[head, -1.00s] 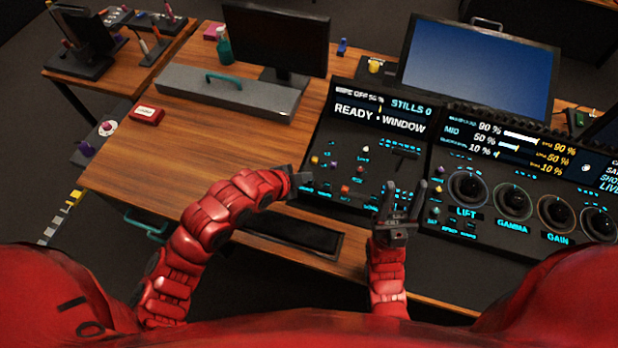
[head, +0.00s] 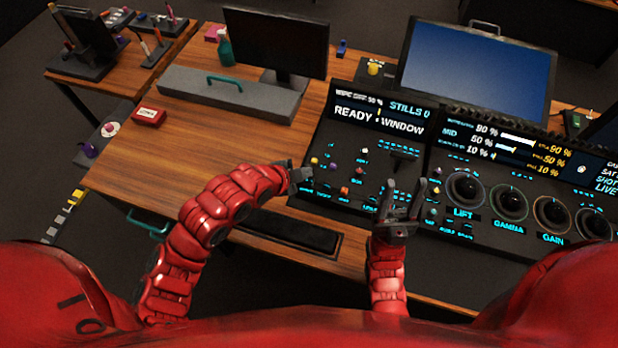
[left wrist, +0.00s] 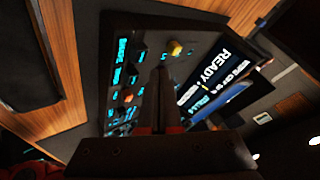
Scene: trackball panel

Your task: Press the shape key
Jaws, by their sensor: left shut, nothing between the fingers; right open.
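The left console panel (head: 338,143) is dark, with a "READY : WINDOW" screen (head: 378,121) at its top and small keys with cyan labels below. I cannot tell for sure which key is the shape key; the labels are too small or blurred. My left gripper (head: 303,177) is shut and empty at the panel's near left corner. In the left wrist view its fingers (left wrist: 160,92) point over the panel, beside a yellow knob (left wrist: 175,48) and a row of cyan labels. Contact cannot be told. My right gripper (head: 405,190) is open and empty over the panel's right side.
A second console with large dials (head: 508,203) stands to the right. A grey box with a teal handle (head: 224,82), a monitor (head: 277,40) and a red box (head: 149,117) are on the wooden desk (head: 170,165).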

